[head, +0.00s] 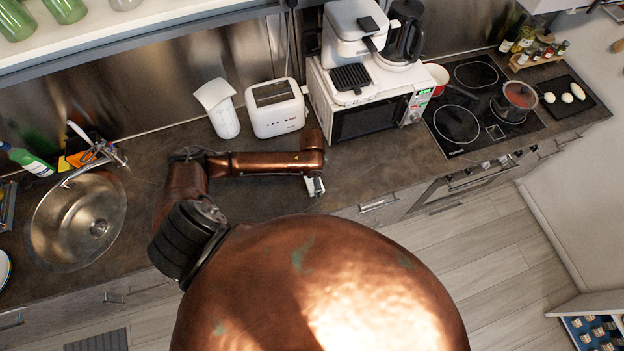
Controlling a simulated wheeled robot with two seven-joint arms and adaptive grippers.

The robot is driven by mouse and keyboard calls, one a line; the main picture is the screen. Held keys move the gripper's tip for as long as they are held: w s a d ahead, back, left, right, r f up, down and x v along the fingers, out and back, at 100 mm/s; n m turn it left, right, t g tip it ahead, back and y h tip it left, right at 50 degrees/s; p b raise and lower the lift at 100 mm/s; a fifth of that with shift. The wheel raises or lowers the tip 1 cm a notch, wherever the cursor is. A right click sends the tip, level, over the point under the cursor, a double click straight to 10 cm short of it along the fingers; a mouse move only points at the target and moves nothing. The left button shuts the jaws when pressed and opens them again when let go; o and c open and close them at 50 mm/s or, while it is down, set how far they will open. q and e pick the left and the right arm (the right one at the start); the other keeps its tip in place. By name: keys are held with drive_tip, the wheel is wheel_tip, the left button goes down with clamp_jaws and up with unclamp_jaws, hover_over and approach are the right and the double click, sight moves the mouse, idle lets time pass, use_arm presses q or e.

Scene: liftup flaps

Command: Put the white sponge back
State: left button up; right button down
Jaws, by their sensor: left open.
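My left arm reaches in over the counter, and its gripper (315,187) hangs above the counter's front edge, below the microwave's left corner. It is small in the picture, and its jaws are open. I cannot make out a white sponge. A yellow and orange item (80,157), perhaps sponges or cloths, sits with a dark holder behind the sink (105,228), far left of the gripper. My right gripper is not in view.
A white toaster (275,108), a white jug (217,108) and a microwave (365,108) with appliances on top stand along the wall. A green bottle (28,161) stands by the tap.

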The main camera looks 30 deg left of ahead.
use_arm(q)
wheel_tip(320, 180, up, 12)
drive_tip(key=shift+b, duration=0.3)
idle(0.4)
